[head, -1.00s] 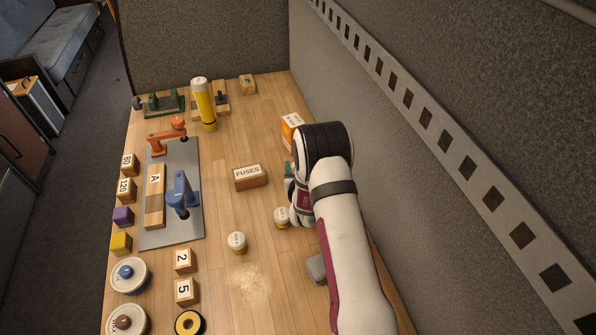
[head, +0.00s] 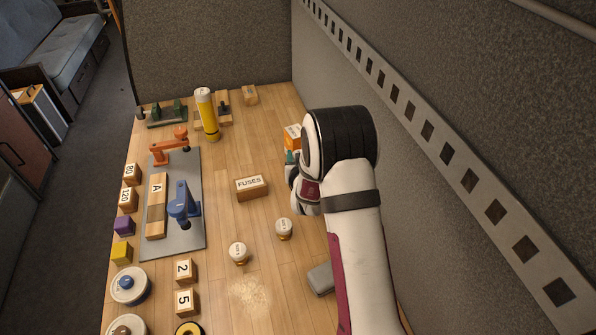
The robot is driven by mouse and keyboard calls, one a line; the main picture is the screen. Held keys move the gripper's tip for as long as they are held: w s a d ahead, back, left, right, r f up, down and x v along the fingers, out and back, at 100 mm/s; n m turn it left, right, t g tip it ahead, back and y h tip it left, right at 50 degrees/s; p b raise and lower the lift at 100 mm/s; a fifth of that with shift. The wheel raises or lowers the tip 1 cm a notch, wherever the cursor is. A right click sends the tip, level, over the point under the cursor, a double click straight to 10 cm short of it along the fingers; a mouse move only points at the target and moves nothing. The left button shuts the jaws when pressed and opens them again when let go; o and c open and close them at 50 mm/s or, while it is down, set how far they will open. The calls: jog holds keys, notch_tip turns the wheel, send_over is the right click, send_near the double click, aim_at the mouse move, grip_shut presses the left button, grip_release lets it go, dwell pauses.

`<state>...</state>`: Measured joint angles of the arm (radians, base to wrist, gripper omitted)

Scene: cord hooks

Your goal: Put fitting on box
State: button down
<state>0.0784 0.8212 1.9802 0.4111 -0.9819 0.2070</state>
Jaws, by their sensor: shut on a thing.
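A wooden box labelled FUSES (head: 252,188) lies on the middle of the bench. An orange and white box (head: 292,137) stands behind my gripper near the right wall. Two white-capped round pieces with yellowish bases, one at left (head: 238,253) and another at right (head: 284,228), stand in front of the FUSES box; I cannot tell if they are fittings. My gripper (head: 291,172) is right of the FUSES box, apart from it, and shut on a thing. My wrist hides most of that thing; a small teal part shows by the fingertips, and I cannot tell whose it is.
A grey mat (head: 190,237) holds an orange arm model (head: 170,147), a blue one (head: 181,205) and a wooden block marked A (head: 156,205). A yellow cylinder (head: 208,115) stands behind. Blocks and round containers line the left edge. A grey piece (head: 320,279) lies beside my arm.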

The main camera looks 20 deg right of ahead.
jog(key=r+n+y, duration=0.1)
jog(key=r, duration=0.1)
jog(key=w+a+r+n+y, duration=0.1)
jog(key=r+n+y, duration=0.1)
jog(key=r, duration=0.1)
jog(key=shift+w+a+r+y, duration=0.15)
jog(key=shift+w+r+y, duration=0.05)
jog(key=shift+r+y, duration=0.1)
jog(key=s+a+r+n+y, duration=0.1)
jog(key=r+n+y, duration=0.1)
jog(key=n+y, duration=0.1)
jog(key=n+g+y, duration=0.2)
jog(key=y, duration=0.1)
send_over(250, 182)
notch_tip(250, 182, down, 7)
jog(key=shift+s+f, duration=0.1)
notch_tip(250, 182, down, 4)
jog(key=shift+a+f, duration=0.1)
jog(key=shift+f, duration=0.1)
jog(key=shift+c, duration=1.6)
grip_release()
